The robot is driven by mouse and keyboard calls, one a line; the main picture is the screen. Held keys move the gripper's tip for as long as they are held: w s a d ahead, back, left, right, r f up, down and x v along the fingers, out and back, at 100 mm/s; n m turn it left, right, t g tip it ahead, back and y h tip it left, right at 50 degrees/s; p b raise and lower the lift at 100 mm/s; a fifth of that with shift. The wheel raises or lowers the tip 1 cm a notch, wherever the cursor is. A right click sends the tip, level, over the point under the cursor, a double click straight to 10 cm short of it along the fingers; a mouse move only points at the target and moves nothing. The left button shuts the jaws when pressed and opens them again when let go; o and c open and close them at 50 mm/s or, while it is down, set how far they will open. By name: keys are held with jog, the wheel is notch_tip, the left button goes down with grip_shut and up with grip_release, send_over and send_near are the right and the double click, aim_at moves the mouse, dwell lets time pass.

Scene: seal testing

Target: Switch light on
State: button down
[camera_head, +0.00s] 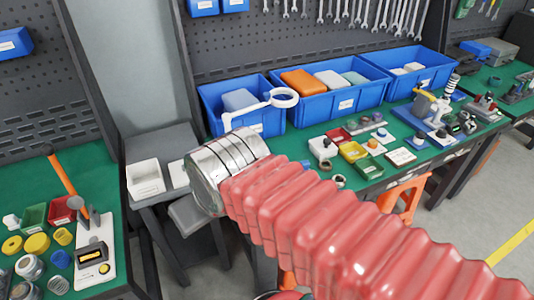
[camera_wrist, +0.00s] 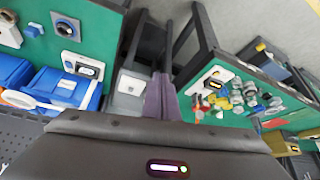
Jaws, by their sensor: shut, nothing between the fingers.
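My gripper (camera_wrist: 158,92) is shut and empty in the wrist view, its dark fingers together above the gap between two green benches. In the head view, my red ribbed arm and metal cuff hide it. A white ring-shaped lamp (camera_head: 284,98) on a jointed arm stands in front of the blue bins. Its ring partly shows in the wrist view (camera_wrist: 18,98), left of and apart from my gripper. I cannot tell which part switches the light.
Blue bins (camera_head: 327,104) line the right bench, with several small parts in front. The left bench holds an orange-handled tool (camera_head: 61,174), a white board with a meter (camera_head: 95,278) and small containers.

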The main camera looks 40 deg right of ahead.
jog(key=shift+w+d, duration=0.1)
jog(key=w+d+f+m+t+h, duration=0.1)
jog(key=w+d+f+t+h, duration=0.1)
jog(key=w+d, duration=0.7)
jog(key=w+d+f+m+t+h, duration=0.1)
jog(key=w+d+f+m+h, duration=0.3)
jog(key=d, duration=0.8)
jog(key=w+d+f+n+t+y, duration=0.1)
jog(key=d+f+t, duration=0.3)
jog(key=d+f, duration=0.4)
jog(key=d+y, duration=0.1)
jog(key=d, duration=0.4)
jog(key=shift+f+n+t, duration=0.15)
jog(key=shift+n+t, duration=0.15)
jog(key=shift+n, duration=0.1)
jog(key=shift+w, duration=0.15)
